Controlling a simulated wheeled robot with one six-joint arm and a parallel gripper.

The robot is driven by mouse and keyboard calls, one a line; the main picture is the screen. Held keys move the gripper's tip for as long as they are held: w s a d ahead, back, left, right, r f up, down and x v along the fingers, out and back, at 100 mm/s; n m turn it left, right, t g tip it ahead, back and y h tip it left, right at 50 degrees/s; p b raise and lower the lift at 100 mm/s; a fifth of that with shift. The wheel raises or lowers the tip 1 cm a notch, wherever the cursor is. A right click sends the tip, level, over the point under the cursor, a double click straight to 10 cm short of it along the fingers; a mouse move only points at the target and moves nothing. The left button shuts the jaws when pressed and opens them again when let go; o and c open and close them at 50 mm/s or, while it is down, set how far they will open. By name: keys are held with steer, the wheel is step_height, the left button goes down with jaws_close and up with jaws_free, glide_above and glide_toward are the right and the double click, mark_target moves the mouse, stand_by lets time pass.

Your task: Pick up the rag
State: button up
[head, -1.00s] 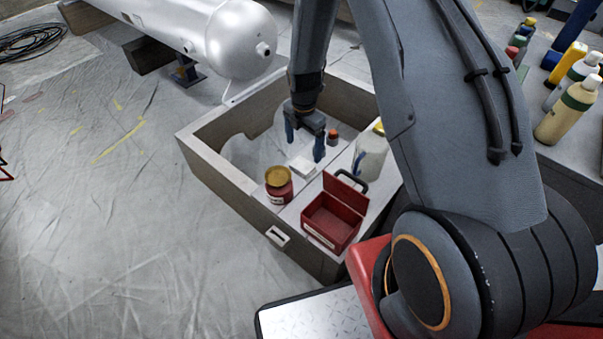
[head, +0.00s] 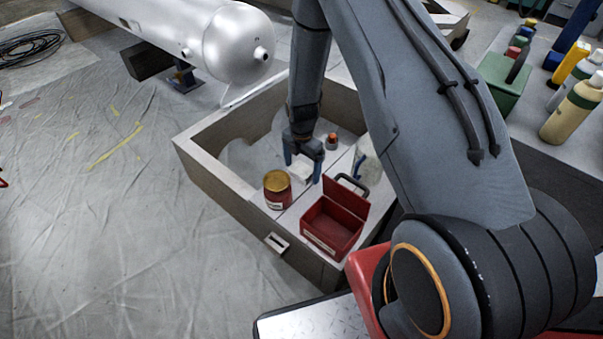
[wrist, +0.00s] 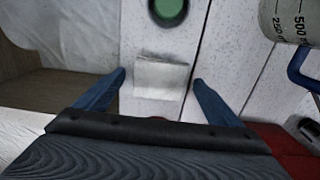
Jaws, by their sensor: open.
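The rag (wrist: 161,77) is a small folded white cloth lying on the pale bottom of the open box; it also shows in the head view (head: 302,173). My gripper (wrist: 161,82) is open and empty, with its two blue fingers on either side of the rag in the wrist view. In the head view my gripper (head: 303,173) is down inside the box, right at the rag. The fingers partly hide the rag in the head view. I cannot tell whether they touch it.
The box (head: 222,181) has raised walls. A red can with a yellow lid (head: 277,190) and an open red toolbox (head: 331,226) stand close in front. A small orange-topped item (head: 332,141) is behind, and a translucent jug (head: 368,165) is at the right.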

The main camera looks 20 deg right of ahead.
mark_target(302, 170)
steer(key=c, duration=1.1)
step_height(302, 170, up, 10)
steer(key=shift+r+p, duration=0.1)
steer(key=shift+p, duration=0.85)
steer(key=shift+c, duration=0.3)
